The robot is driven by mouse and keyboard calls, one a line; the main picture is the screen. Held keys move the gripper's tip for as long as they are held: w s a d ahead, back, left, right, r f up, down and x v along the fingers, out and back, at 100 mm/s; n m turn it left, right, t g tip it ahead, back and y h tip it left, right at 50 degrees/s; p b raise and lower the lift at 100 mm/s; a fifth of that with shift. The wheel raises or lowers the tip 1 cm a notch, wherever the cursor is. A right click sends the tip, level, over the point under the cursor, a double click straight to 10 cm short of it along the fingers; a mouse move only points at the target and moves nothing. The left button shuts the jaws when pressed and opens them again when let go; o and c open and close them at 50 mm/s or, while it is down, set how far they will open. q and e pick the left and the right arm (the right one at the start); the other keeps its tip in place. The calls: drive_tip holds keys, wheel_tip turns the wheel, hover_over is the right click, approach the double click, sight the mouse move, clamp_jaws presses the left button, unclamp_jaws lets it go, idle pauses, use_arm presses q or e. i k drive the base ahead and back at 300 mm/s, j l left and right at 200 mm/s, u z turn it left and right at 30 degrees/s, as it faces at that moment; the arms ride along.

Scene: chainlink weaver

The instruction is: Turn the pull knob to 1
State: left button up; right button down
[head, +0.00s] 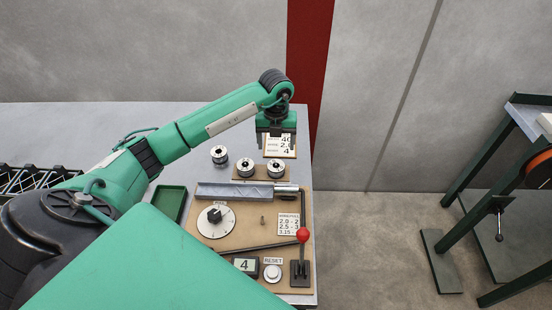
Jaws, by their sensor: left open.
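The pull knob (215,215) is a black knob on a round white dial on the tan board. The label above it is partly readable, and I cannot read which number the knob points to. My left gripper (276,134) is open, above and to the right of the knob, in front of a white card (280,147) with printed numbers. It is well apart from the knob, and its fingertips are hard to make out. My right gripper is not in view.
The tan board (230,241) also bears a red-balled lever (303,235), a small display reading 4 (245,264), a reset button (272,272) and a wire/pull chart (288,223). Several round spools stand behind. A green tray (171,203) lies left of the board.

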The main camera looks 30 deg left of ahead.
sight(215, 216)
drive_tip(key=k+l, duration=0.15)
drive_tip(key=l, duration=0.2)
drive_tip(key=k+l, duration=0.2)
drive_tip(key=l, duration=0.2)
drive_tip(key=k+l, duration=0.15)
drive_tip(key=l, duration=0.2)
drive_tip(key=k+l, duration=0.2)
drive_tip(key=l, duration=0.15)
drive_tip(key=k+l, duration=0.15)
drive_tip(key=l, duration=0.25)
